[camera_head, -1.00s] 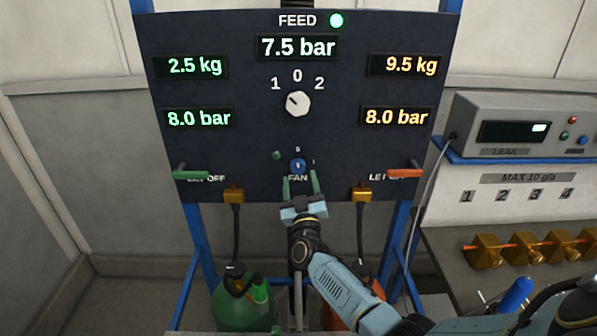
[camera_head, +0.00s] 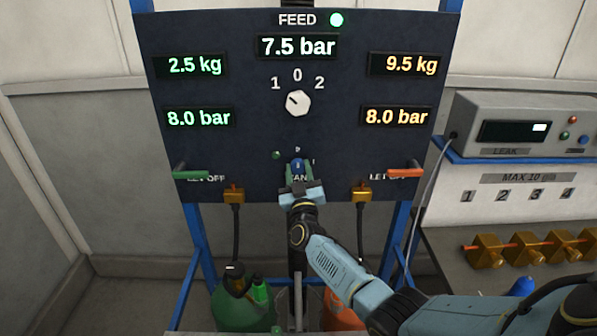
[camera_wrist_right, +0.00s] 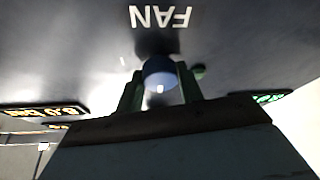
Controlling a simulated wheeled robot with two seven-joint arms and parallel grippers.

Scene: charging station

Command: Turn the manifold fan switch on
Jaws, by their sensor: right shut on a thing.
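The manifold fan switch is a small blue knob (camera_head: 297,163) low in the middle of the dark panel (camera_head: 220,70), by the partly covered FAN label. My right gripper (camera_head: 299,169) reaches up to it from below and is shut on it. In the right wrist view the blue knob (camera_wrist_right: 160,73) sits between the two green fingers (camera_wrist_right: 160,90), with the FAN label upside down above it. A small dim green lamp (camera_head: 276,155) is left of the knob. The knob's pointer position cannot be told. My left gripper is not in view.
A white selector knob (camera_head: 298,103) sits higher on the panel. A green lever (camera_head: 190,175) and a red lever (camera_head: 405,173) stick out at the lower corners. Green (camera_head: 240,305) and orange (camera_head: 342,311) cylinders stand below. A bench with brass valves (camera_head: 485,249) is at right.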

